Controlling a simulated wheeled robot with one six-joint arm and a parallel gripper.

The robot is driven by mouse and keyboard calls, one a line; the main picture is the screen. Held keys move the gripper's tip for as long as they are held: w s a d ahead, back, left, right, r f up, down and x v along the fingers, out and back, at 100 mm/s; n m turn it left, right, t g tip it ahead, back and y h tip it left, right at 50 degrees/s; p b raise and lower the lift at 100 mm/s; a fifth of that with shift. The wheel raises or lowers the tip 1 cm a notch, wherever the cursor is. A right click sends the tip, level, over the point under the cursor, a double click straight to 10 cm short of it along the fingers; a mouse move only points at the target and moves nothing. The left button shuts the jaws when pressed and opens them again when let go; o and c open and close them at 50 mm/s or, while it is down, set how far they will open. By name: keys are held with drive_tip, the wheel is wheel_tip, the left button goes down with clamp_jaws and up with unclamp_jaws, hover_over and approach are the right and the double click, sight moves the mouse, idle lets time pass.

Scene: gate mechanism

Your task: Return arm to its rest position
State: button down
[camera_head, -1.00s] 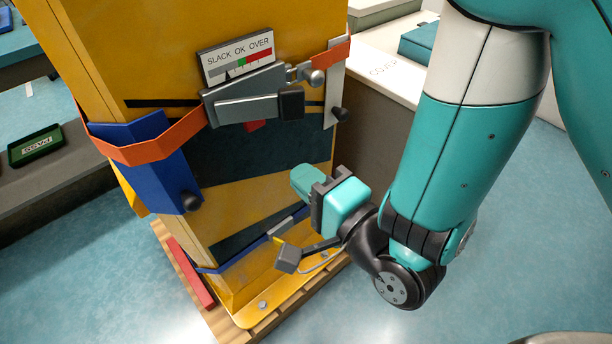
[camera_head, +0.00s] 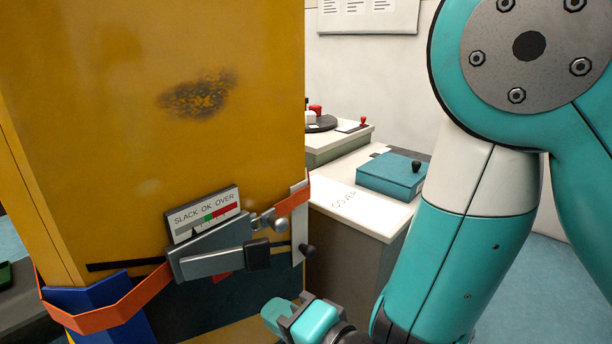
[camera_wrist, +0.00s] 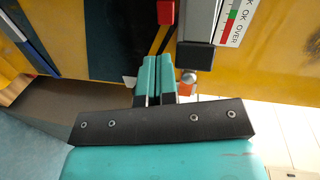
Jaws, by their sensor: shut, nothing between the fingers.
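My arm (camera_head: 455,250) comes down the right side of the head view, bent at the elbow. My gripper (camera_head: 274,313) is at the bottom edge of that view, in front of the yellow gate body and below the ratchet buckle (camera_head: 215,255). In the wrist view the two teal fingers (camera_wrist: 159,68) are together with nothing between them. They point at the dark band on the yellow body. The buckle's black handle end (camera_wrist: 195,55) appears just right of the fingertips; I cannot tell whether they touch. My wrist is mostly cut off below the head view.
An orange strap (camera_head: 110,312) runs over a blue corner guard (camera_head: 95,295). A white counter (camera_head: 365,210) with a teal box (camera_head: 392,175) stands behind, to the right of the yellow body (camera_head: 150,100).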

drive_tip(key=d+r+n+g+h+p, duration=0.45)
drive_tip(key=d+r+n, duration=0.3)
drive_tip(key=r, duration=0.35)
drive_tip(key=s+d+r+n+g+h+p, duration=0.2)
drive_tip(key=s+d+r+n+g, duration=0.3)
drive_tip(key=s+d, duration=0.5)
wheel_tip(320, 180, up, 2)
drive_tip(key=shift+d+r+n+g+h+p, duration=0.1)
drive_tip(key=shift+d+n+g+h+p, duration=0.25)
drive_tip(key=shift+d+n+h, duration=0.4)
